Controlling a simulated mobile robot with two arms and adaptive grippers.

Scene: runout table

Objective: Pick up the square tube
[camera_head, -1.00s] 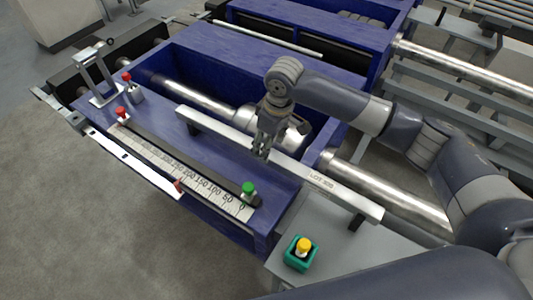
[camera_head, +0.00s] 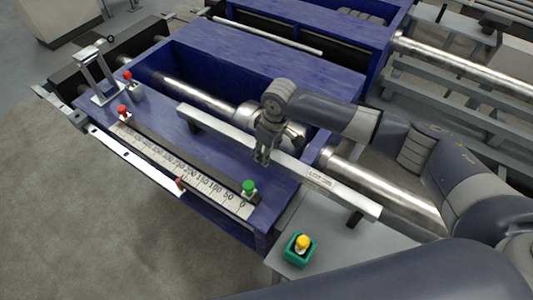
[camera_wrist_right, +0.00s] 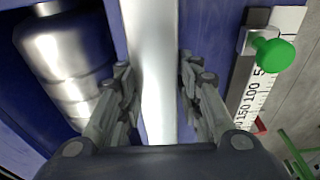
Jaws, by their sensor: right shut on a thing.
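The square tube (camera_head: 320,181) is a long pale grey bar marked with a LOT label. It lies slantwise across the blue machine's near side, with dark supports by its two ends. My right gripper (camera_head: 262,158) comes down over its middle and is shut on it. In the right wrist view the tube (camera_wrist_right: 152,60) runs between the two fingers (camera_wrist_right: 158,100). The fingers hide a short middle stretch of the tube. My left gripper is not in view.
A ruler scale (camera_head: 190,172) with a green knob (camera_head: 248,186) and red knobs lies nearer than the tube. A shiny roller (camera_head: 200,100) sits behind it. A green box with a yellow button (camera_head: 302,243) stands on the grey plate at front right. Grey floor lies at left.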

